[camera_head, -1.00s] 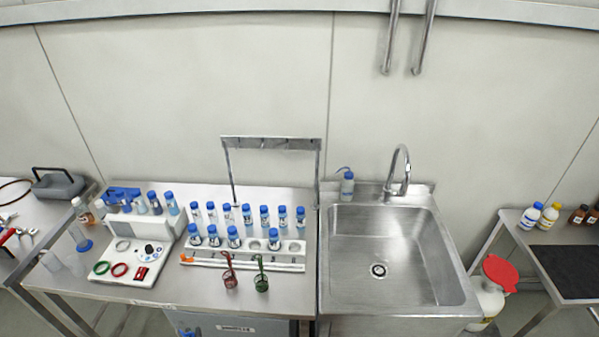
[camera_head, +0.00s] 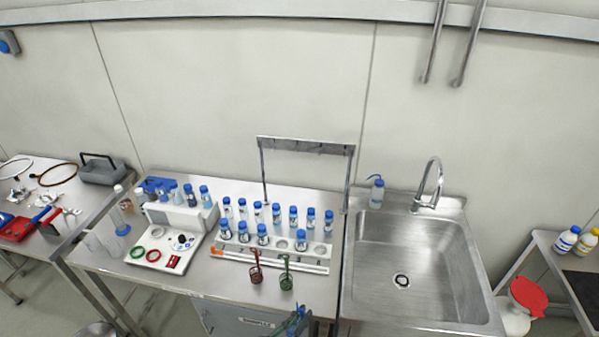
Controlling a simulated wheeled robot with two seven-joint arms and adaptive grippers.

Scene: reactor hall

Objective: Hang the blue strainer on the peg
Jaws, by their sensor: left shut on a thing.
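The blue strainer (camera_head: 293,328) shows only in part at the bottom edge, in front of the bench. My left gripper (camera_head: 301,315) is there too, small and dark, shut on it; the fingers are hard to make out. The peg rail (camera_head: 305,146) is a metal frame standing at the back of the bench, with several small pegs along its top bar. The bar's pegs look empty. The strainer is well below and in front of the rail, apart from it. My right gripper is not in view.
A red strainer (camera_head: 256,270) and a green strainer (camera_head: 286,276) stand near the bench's front edge. Behind them a white rack (camera_head: 270,258) holds several blue-capped bottles. A white device (camera_head: 170,245) is left, a sink (camera_head: 415,265) with a tap (camera_head: 437,180) right.

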